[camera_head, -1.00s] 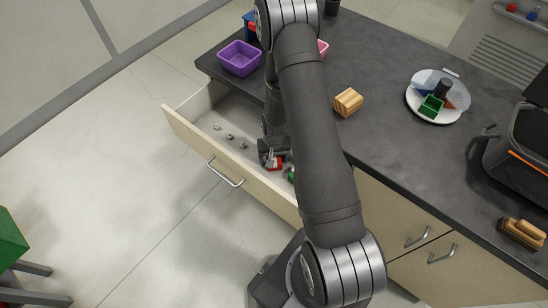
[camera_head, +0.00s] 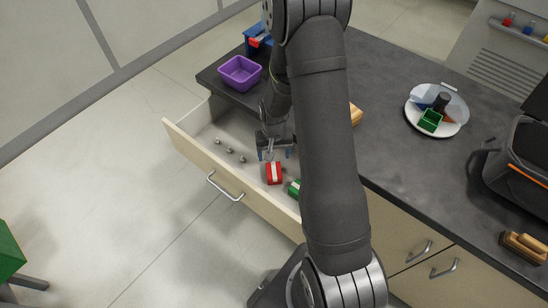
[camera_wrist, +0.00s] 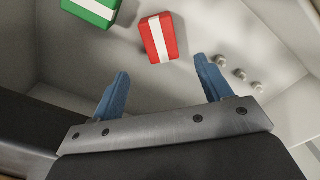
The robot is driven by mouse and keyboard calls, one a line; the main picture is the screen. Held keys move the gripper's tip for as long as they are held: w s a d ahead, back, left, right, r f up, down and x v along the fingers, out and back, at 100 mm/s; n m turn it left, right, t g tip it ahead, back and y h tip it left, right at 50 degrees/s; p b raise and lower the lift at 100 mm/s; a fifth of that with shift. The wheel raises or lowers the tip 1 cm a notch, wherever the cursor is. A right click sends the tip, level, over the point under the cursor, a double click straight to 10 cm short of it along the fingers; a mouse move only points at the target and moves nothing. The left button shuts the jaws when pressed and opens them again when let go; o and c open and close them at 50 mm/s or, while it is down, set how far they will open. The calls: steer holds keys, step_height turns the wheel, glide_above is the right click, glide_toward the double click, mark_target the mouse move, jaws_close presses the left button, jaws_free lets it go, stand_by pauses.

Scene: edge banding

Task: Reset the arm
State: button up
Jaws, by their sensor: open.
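My gripper (camera_head: 275,152) is over the open drawer (camera_head: 245,187) in the head view. In the wrist view its two blue fingers (camera_wrist: 163,92) stand wide apart with nothing between them. A red block with a white stripe (camera_head: 274,173) lies on the drawer floor just beyond the fingertips; it also shows in the wrist view (camera_wrist: 159,38). A green block with a white stripe (camera_head: 294,188) lies beside it, partly hidden by my arm in the head view, and is cut off at the top of the wrist view (camera_wrist: 92,10).
Several small metal knobs (camera_head: 230,150) are in the drawer. On the dark counter (camera_head: 400,170) are a purple bin (camera_head: 240,72), a wooden block (camera_head: 355,115) partly behind my arm, a plate with items (camera_head: 452,126), a black bag (camera_head: 520,150) and a brush (camera_head: 525,246).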

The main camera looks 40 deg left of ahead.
mark_target(274, 171)
stand_by(0.4)
step_height(274, 171, down, 12)
steer(key=shift+f, duration=0.1)
stand_by(0.6)
steer(key=shift+r, duration=0.3)
step_height(274, 171, up, 12)
step_height(274, 171, down, 12)
steer(key=shift+f, duration=0.2)
steer(key=shift+r, duration=0.75)
steer(key=s+d, duration=0.2)
steer(key=d, duration=0.1)
steer(key=shift+s+f, duration=0.1)
steer(key=shift+s, duration=0.15)
step_height(274, 171, up, 34)
stand_by(0.7)
